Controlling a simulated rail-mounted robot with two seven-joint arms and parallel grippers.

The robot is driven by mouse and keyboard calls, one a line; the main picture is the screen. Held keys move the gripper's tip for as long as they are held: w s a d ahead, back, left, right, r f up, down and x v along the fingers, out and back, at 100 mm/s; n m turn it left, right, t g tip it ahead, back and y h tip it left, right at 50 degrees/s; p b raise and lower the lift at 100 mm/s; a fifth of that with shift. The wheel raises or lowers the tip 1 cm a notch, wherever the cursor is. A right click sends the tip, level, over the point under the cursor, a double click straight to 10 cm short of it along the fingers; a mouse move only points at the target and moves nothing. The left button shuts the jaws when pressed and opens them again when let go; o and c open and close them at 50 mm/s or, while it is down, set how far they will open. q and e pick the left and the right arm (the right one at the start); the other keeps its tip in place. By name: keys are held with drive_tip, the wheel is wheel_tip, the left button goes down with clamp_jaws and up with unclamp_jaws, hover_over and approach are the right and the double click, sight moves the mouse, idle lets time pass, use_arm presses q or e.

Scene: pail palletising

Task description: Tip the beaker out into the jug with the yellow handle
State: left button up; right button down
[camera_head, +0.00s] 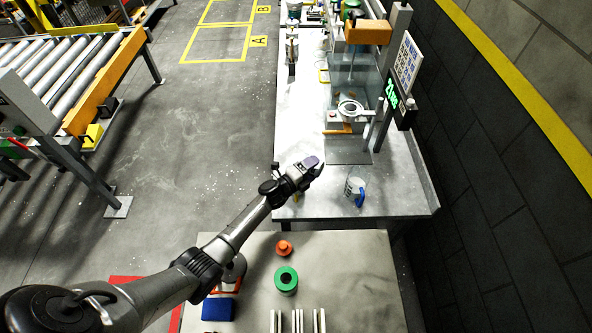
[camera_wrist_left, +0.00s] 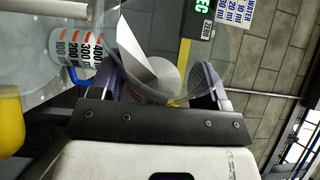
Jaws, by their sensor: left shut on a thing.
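My left gripper (camera_head: 313,166) is over the near end of the grey bench. In the left wrist view its purple fingers (camera_wrist_left: 162,86) are shut on a clear beaker (camera_wrist_left: 150,62). The beaker is see-through, so its contents and exact tilt are hard to tell. A clear jug with a blue handle (camera_head: 356,190) stands on the bench to the right of the gripper, and its printed scale shows in the left wrist view (camera_wrist_left: 75,47). A yellow part (camera_wrist_left: 10,122) at that view's left edge may be the yellow handle; the rest of that jug is hidden. My right gripper is not in view.
A stand with a ring (camera_head: 350,108) and a green display (camera_head: 391,95) rise farther along the bench. A dark brick wall is on the right.

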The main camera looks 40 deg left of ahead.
use_arm(q)
drive_tip(key=shift+s+r+n, duration=0.15)
drive_tip(key=shift+r+n, duration=0.05)
drive_tip(key=shift+n, duration=0.3)
drive_tip(key=shift+a+r+n+t, duration=0.2)
drive_tip(key=shift+a+n+t, duration=0.2)
drive_tip(key=shift+n, duration=0.1)
drive_tip(key=f+m, duration=0.1)
drive_tip(key=m, duration=0.1)
drive_tip(key=d+f+m+g, duration=0.1)
drive_tip(key=shift+d+m, duration=0.3)
drive_tip(key=shift+m, duration=0.1)
drive_tip(key=shift+g, duration=0.3)
